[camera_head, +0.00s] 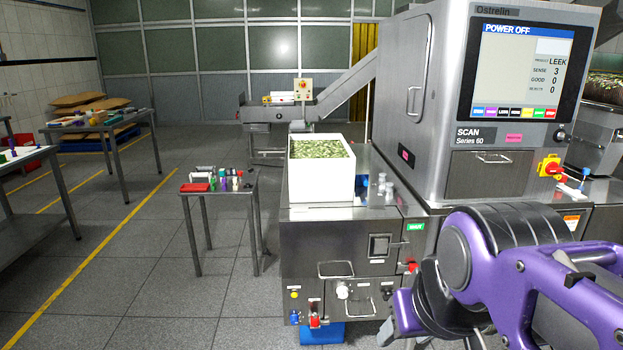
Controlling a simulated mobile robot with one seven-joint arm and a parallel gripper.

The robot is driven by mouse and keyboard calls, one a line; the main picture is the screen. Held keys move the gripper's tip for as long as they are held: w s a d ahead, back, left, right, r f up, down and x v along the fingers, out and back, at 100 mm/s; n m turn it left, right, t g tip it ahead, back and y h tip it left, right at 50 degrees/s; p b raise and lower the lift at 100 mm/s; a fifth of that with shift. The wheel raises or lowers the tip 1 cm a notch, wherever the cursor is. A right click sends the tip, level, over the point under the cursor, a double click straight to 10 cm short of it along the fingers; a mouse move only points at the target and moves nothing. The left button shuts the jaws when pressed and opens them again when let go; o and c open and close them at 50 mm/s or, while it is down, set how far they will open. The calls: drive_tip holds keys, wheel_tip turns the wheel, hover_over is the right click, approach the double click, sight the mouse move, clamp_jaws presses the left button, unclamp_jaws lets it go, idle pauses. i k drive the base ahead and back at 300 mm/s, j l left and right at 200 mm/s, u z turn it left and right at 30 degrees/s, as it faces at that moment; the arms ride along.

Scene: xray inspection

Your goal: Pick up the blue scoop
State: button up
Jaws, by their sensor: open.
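I cannot make out a blue scoop for certain. A small blue-and-white item (573,187) lies on the machine's ledge at the right; its shape is too small to tell. Several small coloured items (230,180) stand on the small metal table (218,188) left of centre, and I cannot tell whether a scoop is among them. My purple arm fills the lower right. My gripper (400,318) is at its left end, low in front of the steel machine, open, apart from these items, and partly cut off by the frame.
The inspection machine (425,120) with its screen stands at the right. A white crate of chopped greens (321,170) sits on its infeed, beside small metal weights (382,187). A blue bin (322,333) is underneath. Another table (97,124) stands left; the floor between is clear.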

sight(361, 180)
drive_tip(key=i+l+u, duration=0.15)
drive_tip(key=i+l, duration=0.5)
drive_tip(key=i, duration=0.1)
